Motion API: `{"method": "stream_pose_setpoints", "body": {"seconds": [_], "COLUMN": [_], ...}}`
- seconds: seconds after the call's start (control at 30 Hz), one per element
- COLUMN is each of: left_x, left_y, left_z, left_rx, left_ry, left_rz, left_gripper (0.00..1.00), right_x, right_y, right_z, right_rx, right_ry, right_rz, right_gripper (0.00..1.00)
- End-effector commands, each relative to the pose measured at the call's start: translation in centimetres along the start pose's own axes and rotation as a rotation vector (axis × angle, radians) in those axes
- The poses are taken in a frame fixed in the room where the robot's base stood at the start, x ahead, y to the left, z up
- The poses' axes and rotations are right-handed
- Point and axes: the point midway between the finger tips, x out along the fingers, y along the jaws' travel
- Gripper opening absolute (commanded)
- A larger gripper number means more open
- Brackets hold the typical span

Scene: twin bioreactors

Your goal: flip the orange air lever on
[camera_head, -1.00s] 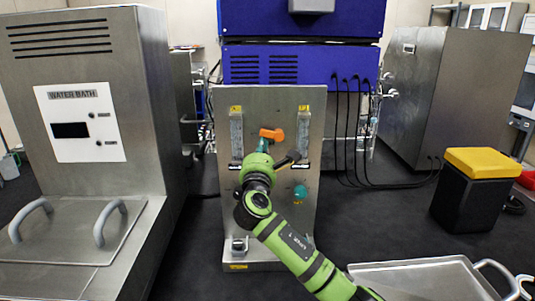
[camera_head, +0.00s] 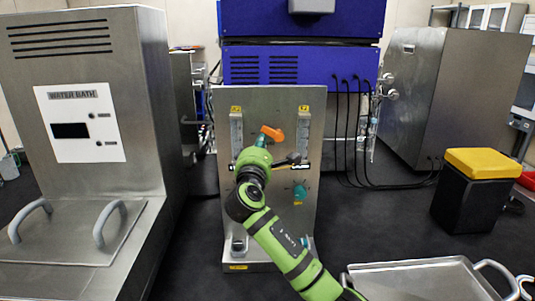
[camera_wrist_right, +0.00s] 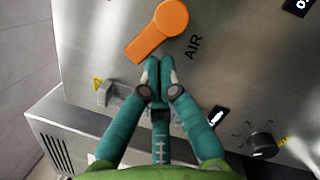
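The orange air lever (camera_head: 271,133) is on the steel panel (camera_head: 297,215), near its upper middle. In the head view it is tilted, with its left end higher than its right. In the right wrist view the lever (camera_wrist_right: 158,30) has its round pivot at upper right and its handle pointing to lower left, beside the "AIR" label (camera_wrist_right: 194,46). My right gripper (camera_wrist_right: 158,72) has its teal fingers together, with nothing seen between them. Its tips are right by the handle's edge; I cannot tell if they touch. In the head view the right gripper (camera_head: 261,141) is just below the lever. My left gripper is out of view.
A black knob (camera_wrist_right: 262,144) shows in the wrist view. The water bath (camera_head: 88,120) stands left, a metal tray (camera_head: 420,280) front right, a yellow-lidded bin (camera_head: 482,163) right.

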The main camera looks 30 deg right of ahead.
Motion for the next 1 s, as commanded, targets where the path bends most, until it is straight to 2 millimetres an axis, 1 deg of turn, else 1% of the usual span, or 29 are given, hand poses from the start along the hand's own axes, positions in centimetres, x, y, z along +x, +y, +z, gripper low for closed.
{"method": "stream_pose_setpoints", "body": {"seconds": [1.0], "left_x": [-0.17], "left_y": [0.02], "left_z": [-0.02], "left_rx": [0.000], "left_ry": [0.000], "left_rz": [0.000], "left_gripper": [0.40], "right_x": [0.23], "right_y": [0.90], "right_z": [0.93], "right_rx": [0.247], "right_ry": [-0.001], "right_rz": [-0.061], "right_gripper": [0.00]}}
